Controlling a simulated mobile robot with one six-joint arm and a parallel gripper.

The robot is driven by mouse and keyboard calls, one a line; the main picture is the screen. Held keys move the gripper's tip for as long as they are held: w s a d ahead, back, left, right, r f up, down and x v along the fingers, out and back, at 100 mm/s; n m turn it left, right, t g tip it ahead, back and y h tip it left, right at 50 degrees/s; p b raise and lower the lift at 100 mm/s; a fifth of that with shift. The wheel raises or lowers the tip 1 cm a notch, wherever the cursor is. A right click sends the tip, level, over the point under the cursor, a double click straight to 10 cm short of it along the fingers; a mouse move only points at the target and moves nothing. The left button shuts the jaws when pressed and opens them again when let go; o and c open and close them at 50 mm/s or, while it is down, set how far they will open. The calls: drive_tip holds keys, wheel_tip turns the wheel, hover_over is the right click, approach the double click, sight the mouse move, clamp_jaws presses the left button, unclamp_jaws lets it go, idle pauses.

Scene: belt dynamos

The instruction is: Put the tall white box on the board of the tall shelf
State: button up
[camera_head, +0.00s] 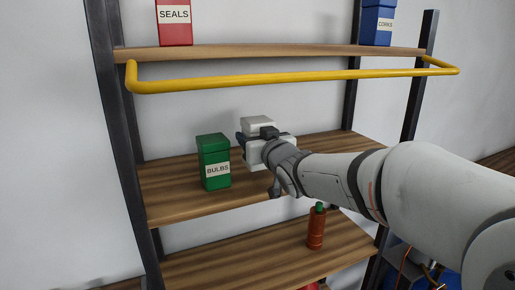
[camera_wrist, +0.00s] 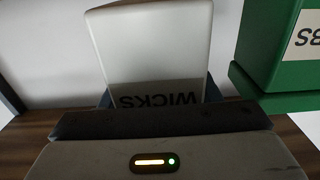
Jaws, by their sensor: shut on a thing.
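The tall white box (camera_head: 258,122) is between the fingers of my gripper (camera_head: 254,137), over the middle board (camera_head: 180,203) of the tall shelf. In the wrist view the box (camera_wrist: 150,48) shows a dark "WICKS" label, upside down, and my gripper (camera_wrist: 158,96) is shut on it. The box's lower part is hidden behind my gripper in the head view, so I cannot tell whether it touches the board. A green "BULBS" box (camera_head: 214,160) stands on the same board, just left of the white box; it also shows at the right in the wrist view (camera_wrist: 275,55).
A yellow rail (camera_head: 290,77) runs in front of the upper board (camera_head: 270,52), above my gripper. That board bears a red "SEALS" box (camera_head: 174,22) and a blue box (camera_head: 378,22). An orange bottle (camera_head: 317,228) stands on the lower board (camera_head: 230,262). Dark posts (camera_head: 118,130) bound the shelf.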

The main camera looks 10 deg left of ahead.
wheel_tip(320, 180, down, 2)
drive_tip(key=shift+s+f, duration=0.1)
drive_tip(key=shift+f, duration=0.45)
drive_tip(key=shift+d, duration=0.1)
drive_tip(key=o, duration=1.2)
drive_tip(key=shift+f, duration=0.1)
drive_tip(key=shift+c, duration=0.2)
